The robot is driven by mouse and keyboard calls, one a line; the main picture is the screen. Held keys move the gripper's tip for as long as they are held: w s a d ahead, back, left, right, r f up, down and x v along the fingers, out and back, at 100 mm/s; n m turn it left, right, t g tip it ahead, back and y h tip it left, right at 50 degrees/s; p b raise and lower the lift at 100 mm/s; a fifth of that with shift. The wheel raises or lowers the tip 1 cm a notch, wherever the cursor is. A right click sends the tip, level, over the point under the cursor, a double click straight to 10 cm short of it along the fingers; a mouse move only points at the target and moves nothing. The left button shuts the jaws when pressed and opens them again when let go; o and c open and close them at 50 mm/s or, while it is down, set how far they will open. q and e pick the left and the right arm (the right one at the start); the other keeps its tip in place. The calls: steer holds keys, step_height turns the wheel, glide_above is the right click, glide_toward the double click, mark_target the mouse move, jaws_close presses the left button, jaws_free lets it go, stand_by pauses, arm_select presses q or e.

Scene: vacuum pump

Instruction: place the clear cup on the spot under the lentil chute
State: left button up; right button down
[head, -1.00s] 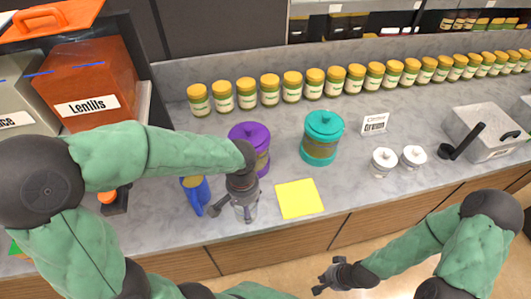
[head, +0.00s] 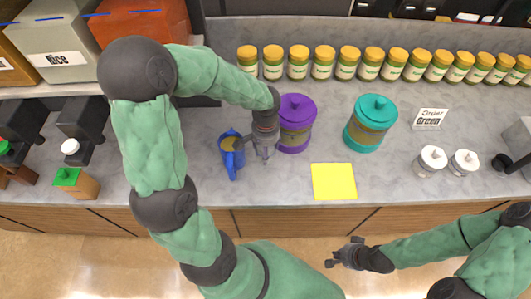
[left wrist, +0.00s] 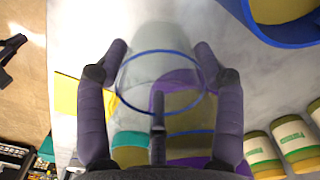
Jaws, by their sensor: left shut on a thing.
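My right gripper (head: 350,254) is open and empty, in front of the counter.
The rice bin (head: 50,40) and its black chute (head: 80,122) are left of my left arm, with a green-topped block (head: 75,182) in front. A yellow square (head: 334,181) and teal jar (head: 370,125) lie to the right. Several lidded jars (head: 323,62) line the back.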

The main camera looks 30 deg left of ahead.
arm_select(q)
steer(key=shift+w+a+f, duration=0.3)
steer(key=shift+w+f, duration=0.05)
steer(key=shift+f, duration=0.2)
steer(key=shift+w+a+f, duration=0.25)
steer(key=shift+w+f, duration=0.05)
steer(key=shift+f, duration=0.2)
steer(key=shift+f+b, duration=0.5)
steer(key=shift+f, duration=0.95)
steer(key=shift+f, duration=0.15)
steer(key=o, duration=1.3)
steer(key=shift+c, duration=0.2)
